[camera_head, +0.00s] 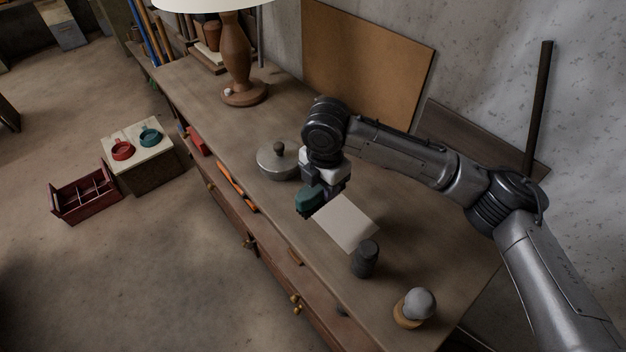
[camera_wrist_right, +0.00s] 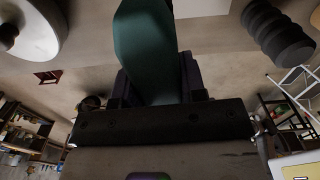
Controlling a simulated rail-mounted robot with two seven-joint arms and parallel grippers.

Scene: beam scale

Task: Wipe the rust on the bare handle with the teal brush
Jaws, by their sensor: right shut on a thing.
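My right gripper (camera_head: 312,205) is shut on the teal brush (camera_head: 308,199) above the bench's front edge, beside a pale square sheet. In the right wrist view the teal brush (camera_wrist_right: 147,50) stands out from between the fingers (camera_wrist_right: 152,95). Its bristles cannot be made out. Small knobs or handles show along the bench front, such as an upper one (camera_head: 248,243) and a lower one (camera_head: 297,298). They are too small to tell which is bare or where rust is. The brush appears apart from them. My left gripper is not in view.
On the bench (camera_head: 205,90) stand a lamp (camera_head: 236,60), a lidded pot (camera_head: 276,160), the pale sheet (camera_head: 345,222), a dark ribbed cylinder (camera_head: 364,258) and a grey-topped round object (camera_head: 419,303). A red crate (camera_head: 85,195) and a box with red and teal rings (camera_head: 148,165) stand on the floor.

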